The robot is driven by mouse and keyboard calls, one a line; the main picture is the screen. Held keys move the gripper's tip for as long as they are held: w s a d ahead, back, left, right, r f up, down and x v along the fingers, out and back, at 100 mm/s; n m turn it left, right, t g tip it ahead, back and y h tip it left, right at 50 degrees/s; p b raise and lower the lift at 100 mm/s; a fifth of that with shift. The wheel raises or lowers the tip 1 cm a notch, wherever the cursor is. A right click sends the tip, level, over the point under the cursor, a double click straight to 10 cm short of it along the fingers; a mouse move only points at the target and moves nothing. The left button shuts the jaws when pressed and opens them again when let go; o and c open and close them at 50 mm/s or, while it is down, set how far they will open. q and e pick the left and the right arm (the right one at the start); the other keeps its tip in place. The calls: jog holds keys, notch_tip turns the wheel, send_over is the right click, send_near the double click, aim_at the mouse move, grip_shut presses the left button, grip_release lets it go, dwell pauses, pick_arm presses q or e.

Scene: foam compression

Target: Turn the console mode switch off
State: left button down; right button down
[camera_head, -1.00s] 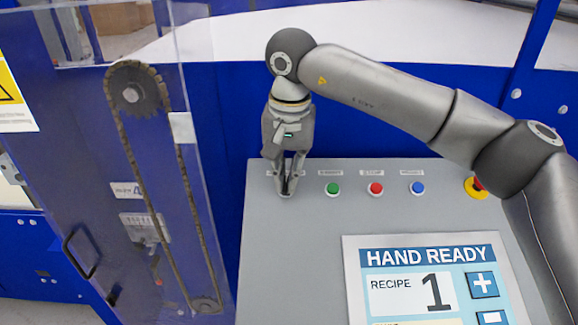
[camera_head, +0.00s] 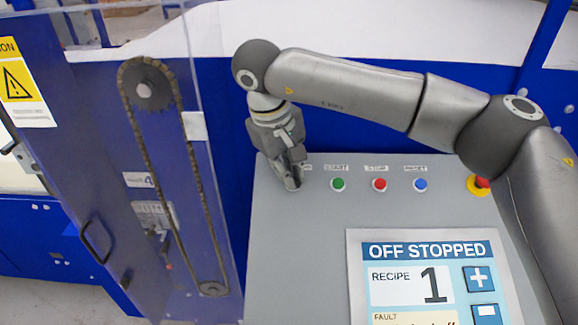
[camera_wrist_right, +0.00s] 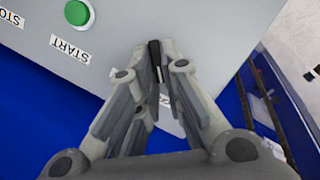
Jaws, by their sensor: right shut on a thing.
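The console (camera_head: 310,240) is a grey panel with a row of controls along its top edge. My right gripper (camera_head: 292,184) is at the left end of that row, tilted, with its fingers down at the panel. It is shut on the mode switch, whose black knob (camera_wrist_right: 155,50) shows between the fingertips in the right wrist view; the fingers hide most of it in the head view. The console screen (camera_head: 425,250) reads "OFF STOPPED" with recipe 1 and a fault line below. My left gripper is not in view.
To the right of the switch are a green start button (camera_head: 338,184), a red stop button (camera_head: 379,184), a blue reset button (camera_head: 420,185) and a red emergency stop (camera_head: 480,183) on yellow. A clear guard with a chain drive (camera_head: 150,90) stands left.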

jog(key=shift+s+f+n, duration=0.25)
jog(key=shift+f+n, duration=0.1)
jog(key=shift+n, duration=0.15)
jog(key=c, duration=1.6)
grip_release()
jog(key=shift+o, duration=0.2)
jog(key=shift+r, duration=0.15)
jog(key=shift+w+d+r, duration=0.1)
jog(key=shift+w+d, duration=0.05)
jog(key=v, duration=1.1)
jog(key=shift+a+r, duration=0.25)
jog(key=shift+r, duration=0.1)
jog(key=shift+f, duration=0.1)
